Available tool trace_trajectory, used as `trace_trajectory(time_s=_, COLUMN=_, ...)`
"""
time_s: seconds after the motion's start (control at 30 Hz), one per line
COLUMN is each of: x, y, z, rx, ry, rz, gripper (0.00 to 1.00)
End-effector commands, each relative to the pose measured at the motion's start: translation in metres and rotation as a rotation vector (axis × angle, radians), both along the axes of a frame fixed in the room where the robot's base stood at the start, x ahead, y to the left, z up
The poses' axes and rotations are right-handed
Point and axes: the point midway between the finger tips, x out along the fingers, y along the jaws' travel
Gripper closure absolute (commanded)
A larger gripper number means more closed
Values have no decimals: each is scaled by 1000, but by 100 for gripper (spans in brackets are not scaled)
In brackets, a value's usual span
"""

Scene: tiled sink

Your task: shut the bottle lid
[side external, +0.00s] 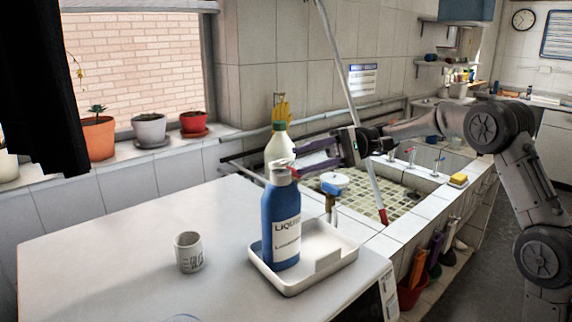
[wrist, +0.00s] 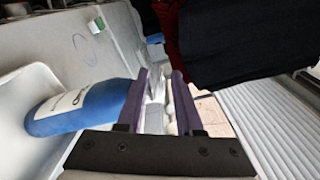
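A blue bottle (side external: 281,225) with a white label stands upright in a white tray. Its white lid (side external: 281,163) sits at the top and looks raised at an angle. My gripper (side external: 299,160) comes in from the right with its purple fingers apart, close beside the lid at about its height. In the wrist view the bottle (wrist: 85,108) lies to the left of my gripper (wrist: 160,72). Pale shapes show between the open fingers there; I cannot tell whether they include the lid. Contact with the lid cannot be told.
The white tray (side external: 318,279) rests near the counter's right edge, with a white cup (side external: 188,252) to its left. The tiled sink (side external: 400,198) lies to the right. The counter's left is clear.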

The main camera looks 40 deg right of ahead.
Motion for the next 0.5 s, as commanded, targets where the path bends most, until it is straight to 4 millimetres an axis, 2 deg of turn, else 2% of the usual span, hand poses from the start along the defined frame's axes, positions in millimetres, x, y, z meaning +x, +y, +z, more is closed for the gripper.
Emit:
trace_trajectory(time_s=0.03, x=0, y=-13, z=0, rx=0, ry=0, rz=-4, gripper=65)
trace_trajectory(time_s=0.2, x=-3, y=-43, z=0, rx=0, ry=0, rz=-2, gripper=65)
trace_trajectory(time_s=0.3, x=-4, y=-54, z=0, rx=2, ry=1, rz=-2, gripper=65)
trace_trajectory(time_s=0.5, x=-6, y=-64, z=0, rx=0, ry=0, rz=0, gripper=65)
